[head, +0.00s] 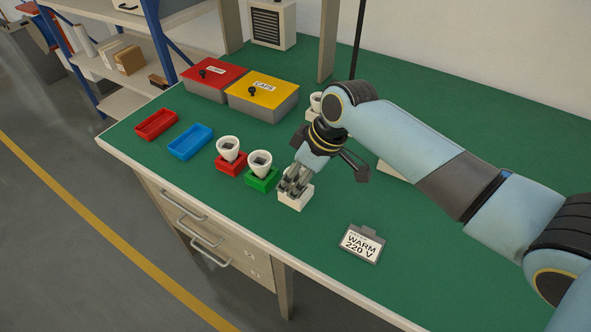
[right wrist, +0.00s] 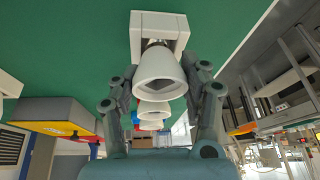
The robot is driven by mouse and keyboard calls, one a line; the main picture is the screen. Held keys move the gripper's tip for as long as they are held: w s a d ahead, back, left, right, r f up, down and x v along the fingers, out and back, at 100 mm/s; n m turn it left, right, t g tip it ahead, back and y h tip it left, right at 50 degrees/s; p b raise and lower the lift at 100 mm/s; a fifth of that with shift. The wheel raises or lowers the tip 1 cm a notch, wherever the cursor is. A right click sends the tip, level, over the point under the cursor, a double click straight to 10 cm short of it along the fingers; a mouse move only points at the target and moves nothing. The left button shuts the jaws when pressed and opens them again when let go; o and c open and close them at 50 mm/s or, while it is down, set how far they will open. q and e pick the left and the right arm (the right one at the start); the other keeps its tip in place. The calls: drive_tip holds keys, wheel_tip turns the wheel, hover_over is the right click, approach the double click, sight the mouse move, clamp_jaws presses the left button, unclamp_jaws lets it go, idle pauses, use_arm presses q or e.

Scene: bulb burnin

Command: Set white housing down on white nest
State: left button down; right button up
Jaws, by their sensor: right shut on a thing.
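The white nest (head: 296,199) is a small pale block near the table's front edge, right of the green nest (head: 263,181). My right gripper (head: 292,182) points down right at it and is shut on the white housing. The gripper mostly hides the housing in the head view. In the right wrist view, the cone-shaped white housing (right wrist: 160,82) sits between the fingers. Its narrow end is at the white nest (right wrist: 160,22); I cannot tell whether it is fully seated. My left gripper is not in view.
White housings stand on the red nest (head: 231,169) and green nest. Left are a blue tray (head: 190,141) and red tray (head: 155,125); behind are red (head: 213,77) and yellow-lidded (head: 262,93) boxes. A "WARM 220 V" sign (head: 362,244) lies right, with bare green table around it.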

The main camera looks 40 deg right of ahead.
drive_tip(key=shift+f, duration=0.1)
drive_tip(key=o, duration=1.1)
drive_tip(key=shift+o, duration=0.2)
drive_tip(key=v, duration=1.2)
